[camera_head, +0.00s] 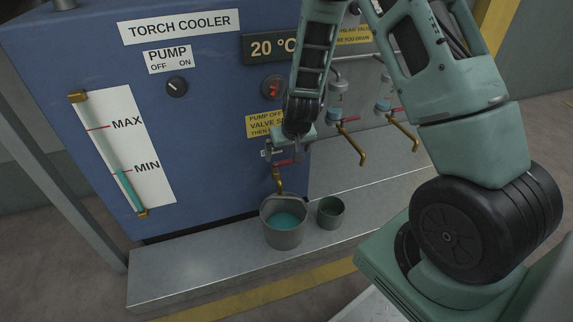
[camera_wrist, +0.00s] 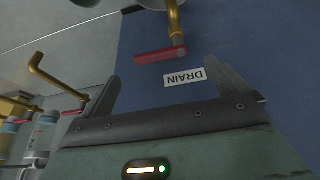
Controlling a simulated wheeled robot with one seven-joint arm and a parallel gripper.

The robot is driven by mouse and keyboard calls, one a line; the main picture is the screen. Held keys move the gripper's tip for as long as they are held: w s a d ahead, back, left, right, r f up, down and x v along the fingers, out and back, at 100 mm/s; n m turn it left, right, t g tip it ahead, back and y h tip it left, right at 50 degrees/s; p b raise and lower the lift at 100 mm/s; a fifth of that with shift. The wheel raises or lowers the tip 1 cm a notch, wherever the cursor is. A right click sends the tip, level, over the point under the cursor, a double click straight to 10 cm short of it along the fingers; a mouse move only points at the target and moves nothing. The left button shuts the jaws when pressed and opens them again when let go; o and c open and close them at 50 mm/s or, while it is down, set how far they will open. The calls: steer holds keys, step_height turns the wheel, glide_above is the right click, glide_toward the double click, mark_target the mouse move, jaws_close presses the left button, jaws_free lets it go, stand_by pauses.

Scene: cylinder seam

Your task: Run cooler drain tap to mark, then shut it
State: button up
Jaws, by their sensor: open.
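The drain tap has a red lever (camera_head: 284,162) and a brass spout (camera_head: 279,182) low on the blue torch cooler (camera_head: 215,130). In the wrist view the red lever (camera_wrist: 160,55) lies crosswise to the brass spout (camera_wrist: 176,22), above the DRAIN label (camera_wrist: 184,77). My gripper (camera_wrist: 163,72) is open, its fingers short of the lever and empty. In the head view my gripper (camera_head: 297,150) is just above the tap and partly hides it. The sight gauge (camera_head: 122,185) shows teal liquid about level with the MIN line. No stream is clearly visible from the spout.
A grey bucket (camera_head: 283,235) with teal liquid stands under the spout on a metal ledge (camera_head: 190,270). A smaller grey cup (camera_head: 331,213) stands to its right. Two other red-handled brass taps (camera_head: 345,125) (camera_head: 393,112) are at right. The pump knob (camera_head: 176,87) is on the panel.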

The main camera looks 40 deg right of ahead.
mark_target(286, 161)
steer(key=shift+b+x, duration=0.75)
steer(key=shift+x, duration=1.65)
steer(key=shift+r, duration=0.1)
